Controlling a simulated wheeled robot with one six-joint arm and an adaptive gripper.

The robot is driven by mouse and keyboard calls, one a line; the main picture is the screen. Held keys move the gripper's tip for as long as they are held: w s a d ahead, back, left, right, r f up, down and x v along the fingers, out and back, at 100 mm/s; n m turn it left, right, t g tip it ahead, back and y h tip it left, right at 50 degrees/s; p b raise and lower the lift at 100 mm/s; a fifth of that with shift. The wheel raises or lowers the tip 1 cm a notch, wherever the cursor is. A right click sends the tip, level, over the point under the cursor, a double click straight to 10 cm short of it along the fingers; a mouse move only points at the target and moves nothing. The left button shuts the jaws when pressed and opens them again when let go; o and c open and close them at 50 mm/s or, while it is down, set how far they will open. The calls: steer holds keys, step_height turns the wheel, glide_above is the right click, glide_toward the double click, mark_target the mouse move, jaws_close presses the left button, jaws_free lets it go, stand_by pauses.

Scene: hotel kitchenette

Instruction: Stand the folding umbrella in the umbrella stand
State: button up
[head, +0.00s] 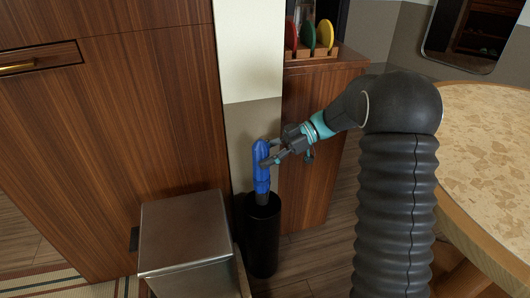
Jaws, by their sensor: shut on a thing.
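The blue folding umbrella (261,170) is upright in the head view, with its dark lower end at the mouth of the umbrella stand. The umbrella stand (264,240) is a tall black cylinder on the floor. My gripper (268,157) comes in from the right and is shut on the upper part of the umbrella. The umbrella's lower tip is hidden by the stand's rim, so I cannot tell how deep it reaches or whether it touches the bottom.
A metal-topped box (185,232) stands close to the left of the stand. A wooden cabinet (312,160) is behind on the right, with a rack of coloured plates (308,38) on top. A round speckled table (490,150) is at the right.

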mark_target(265, 179)
steer(key=shift+f+b, duration=4.6)
steer(key=shift+b, duration=0.3)
steer(key=o, duration=1.5)
steer(key=v, duration=1.2)
steer(key=shift+f, duration=0.1)
